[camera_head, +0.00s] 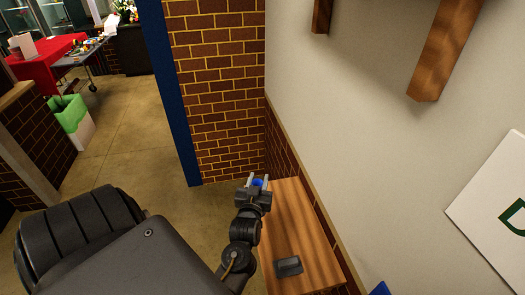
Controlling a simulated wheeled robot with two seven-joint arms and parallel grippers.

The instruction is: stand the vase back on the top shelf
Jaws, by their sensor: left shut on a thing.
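My left gripper (258,181) is shut on a small blue thing (258,184), which I take to be the vase. Only a bit of blue shows between the fingers; the rest is hidden by the gripper. The gripper is over the far end of a wooden shelf top (310,251) along the wall. I cannot tell whether the blue thing touches the wood. My right gripper is not in view.
A dark grey block (289,267) lies on the near part of the wooden top. A brick wall (215,90) rises behind it. Wooden pieces (446,50) hang at the upper right near a white sign (497,215). A green-topped bin (73,122) stands far left.

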